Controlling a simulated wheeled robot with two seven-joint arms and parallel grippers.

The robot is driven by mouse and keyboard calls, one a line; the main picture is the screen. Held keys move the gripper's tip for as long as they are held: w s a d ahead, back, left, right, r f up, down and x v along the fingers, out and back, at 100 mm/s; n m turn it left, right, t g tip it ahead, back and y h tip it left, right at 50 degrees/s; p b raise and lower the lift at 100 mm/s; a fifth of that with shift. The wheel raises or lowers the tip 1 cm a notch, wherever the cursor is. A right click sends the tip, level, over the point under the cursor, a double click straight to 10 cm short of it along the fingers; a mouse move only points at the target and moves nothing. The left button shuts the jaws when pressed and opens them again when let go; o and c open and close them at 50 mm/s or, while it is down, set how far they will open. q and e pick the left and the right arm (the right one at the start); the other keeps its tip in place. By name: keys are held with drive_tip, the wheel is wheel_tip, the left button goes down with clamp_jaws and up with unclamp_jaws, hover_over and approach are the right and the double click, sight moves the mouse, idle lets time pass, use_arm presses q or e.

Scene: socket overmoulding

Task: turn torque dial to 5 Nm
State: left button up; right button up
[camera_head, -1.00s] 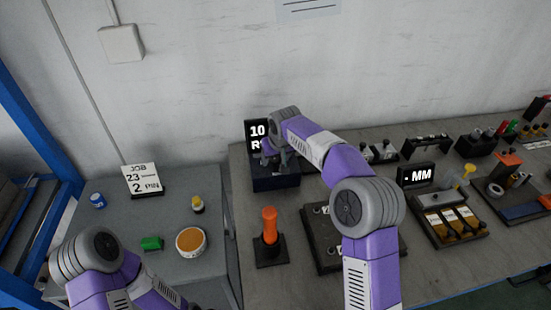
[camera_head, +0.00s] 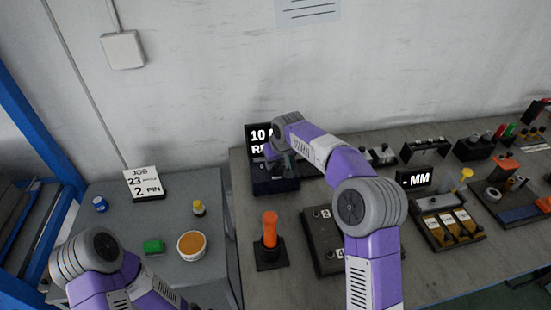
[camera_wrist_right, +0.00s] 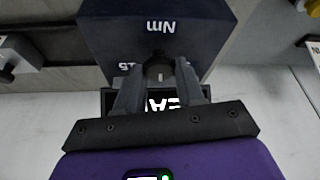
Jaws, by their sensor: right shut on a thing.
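The torque unit (camera_head: 275,184) is a dark blue box at the left end of the bench, with a black display (camera_head: 257,139) behind it showing "10" and part of a second line. In the right wrist view, its face (camera_wrist_right: 165,32) carries "Nm" and a "15" mark, both upside down. The small dark dial (camera_wrist_right: 158,66) sits between the fingers of my right gripper (camera_wrist_right: 159,80), which is shut on it. The dial's pointer setting is unclear. In the head view my right gripper (camera_head: 284,163) partly covers the box. My left arm is at lower left; its gripper is out of view.
An orange-handled tool (camera_head: 270,230) stands on a black base in front of the box. A dark plate fixture (camera_head: 322,240) lies beside it under my right arm. The left table holds a job card (camera_head: 146,183), an orange-topped tub (camera_head: 192,244) and a green block (camera_head: 153,247).

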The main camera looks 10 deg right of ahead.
drive_tip(key=n+y+p, duration=0.1)
drive_tip(key=n+p, duration=0.1)
drive_tip(key=p, duration=0.1)
drive_tip(key=n+g+p, duration=0.1)
drive_tip(key=n+p, duration=0.2)
drive_tip(key=n+y+p, duration=0.1)
drive_tip(key=n+p, duration=0.1)
drive_tip(key=p, duration=0.1)
drive_tip(key=shift+w+d+r+n+g+y+p, duration=0.15)
drive_tip(key=shift+d+n+g+y+p, duration=0.15)
drive_tip(key=shift+p, duration=0.1)
drive_tip(key=shift+w+n+g+y+p, duration=0.1)
drive_tip(key=shift+n+g+y+p, duration=0.3)
drive_tip(key=shift+n+p, duration=0.95)
drive_tip(key=shift+n, duration=0.25)
drive_tip(key=o, duration=1)
drive_tip(key=shift+o, duration=0.2)
drive_tip(key=v, duration=0.7)
drive_tip(key=shift+r, duration=0.15)
